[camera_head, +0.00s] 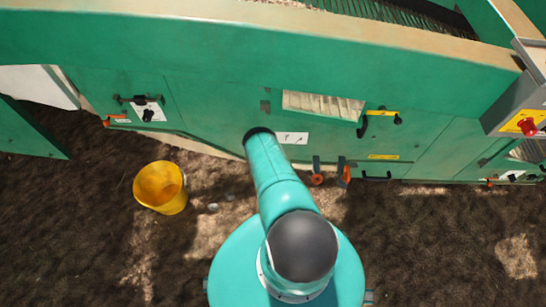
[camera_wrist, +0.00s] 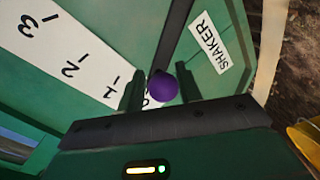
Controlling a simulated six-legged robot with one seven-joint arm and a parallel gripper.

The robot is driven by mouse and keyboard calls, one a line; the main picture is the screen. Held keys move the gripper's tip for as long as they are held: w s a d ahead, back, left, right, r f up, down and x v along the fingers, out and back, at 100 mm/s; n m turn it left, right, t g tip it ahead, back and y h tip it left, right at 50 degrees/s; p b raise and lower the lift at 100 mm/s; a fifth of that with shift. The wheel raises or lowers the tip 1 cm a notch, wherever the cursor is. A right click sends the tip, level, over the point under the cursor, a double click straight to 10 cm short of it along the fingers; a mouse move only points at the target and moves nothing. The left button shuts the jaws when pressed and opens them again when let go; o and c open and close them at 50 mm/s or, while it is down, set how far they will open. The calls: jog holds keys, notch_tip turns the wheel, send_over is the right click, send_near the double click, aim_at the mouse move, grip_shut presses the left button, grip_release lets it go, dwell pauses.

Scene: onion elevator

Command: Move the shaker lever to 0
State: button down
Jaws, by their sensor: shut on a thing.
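In the wrist view the shaker lever (camera_wrist: 172,42) is a dark bar ending in a round purple knob (camera_wrist: 163,87). My gripper (camera_wrist: 160,85) is shut on this knob, with one dark green finger on either side. The white scale (camera_wrist: 70,58) shows 3, 2 and 1 clearly. The 0 is partly hidden beside the knob and left finger, so the knob is close to the 0 end. A white SHAKER label (camera_wrist: 208,43) is to the right of the lever. In the head view my arm covers the lever and my gripper.
The green machine (camera_head: 210,65) spans the head view. A yellow bucket (camera_head: 160,187) stands on the soil at left. Orange-handled levers (camera_head: 344,174) stick out right of my arm. A red button on a yellow plate (camera_head: 527,126) is at far right. Bare soil (camera_head: 430,240) lies in front.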

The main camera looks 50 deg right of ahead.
jog(key=shift+w+a+f+n, duration=0.1)
jog(key=shift+w+a+n, duration=0.15)
jog(key=shift+n, duration=0.05)
jog(key=shift+w, duration=0.15)
jog(key=c, duration=1.1)
grip_release()
jog(key=shift+d, duration=0.1)
jog(key=shift+s+a, duration=0.2)
jog(key=v, duration=1.3)
jog(key=shift+s+a, duration=0.25)
jog(key=shift+a, duration=0.05)
